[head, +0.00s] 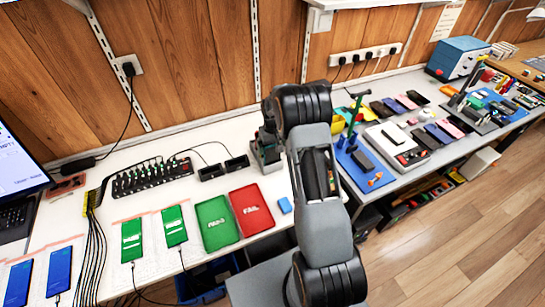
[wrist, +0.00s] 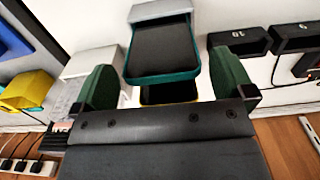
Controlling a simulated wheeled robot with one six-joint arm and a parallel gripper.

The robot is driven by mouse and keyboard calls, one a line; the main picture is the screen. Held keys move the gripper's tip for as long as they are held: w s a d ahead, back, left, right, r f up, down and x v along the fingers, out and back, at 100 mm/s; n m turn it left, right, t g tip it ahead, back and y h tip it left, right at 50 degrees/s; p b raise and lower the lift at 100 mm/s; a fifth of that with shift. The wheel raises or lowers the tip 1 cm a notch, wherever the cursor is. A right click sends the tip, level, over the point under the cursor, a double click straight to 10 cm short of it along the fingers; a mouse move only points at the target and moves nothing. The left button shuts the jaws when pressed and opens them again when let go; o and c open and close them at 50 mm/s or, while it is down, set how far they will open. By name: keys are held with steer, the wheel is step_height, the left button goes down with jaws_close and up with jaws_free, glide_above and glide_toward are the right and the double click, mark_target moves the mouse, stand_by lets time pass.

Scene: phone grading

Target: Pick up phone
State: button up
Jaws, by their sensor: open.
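My gripper (wrist: 164,72) is open, with one dark green finger on each side of a dark-faced block with a teal rim (wrist: 160,52) in the wrist view. Narrow gaps show on both sides. I cannot tell whether this block is a phone or a holder. In the head view, my arm hides most of the gripper and what lies below it. Two green-screen phones (head: 132,240) lie on the left bench, with blue-screen phones (head: 59,271) at its front left. More dark and pink phones (head: 437,133) lie on the right bench.
A green tray (head: 216,223) and a red tray (head: 251,210) lie left of my arm. Two black holders (head: 237,163) stand behind them, beside a charging strip (head: 152,178). A small blue block (head: 285,205) sits right of the red tray. Cables (head: 92,250) run down the front left.

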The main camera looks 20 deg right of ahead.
mark_target(272, 158)
steer(key=shift+f, duration=1.4)
steer(key=shift+c, duration=0.5)
steer(key=c, duration=0.7)
steer(key=shift+c, duration=0.8)
steer(key=shift+r, duration=0.15)
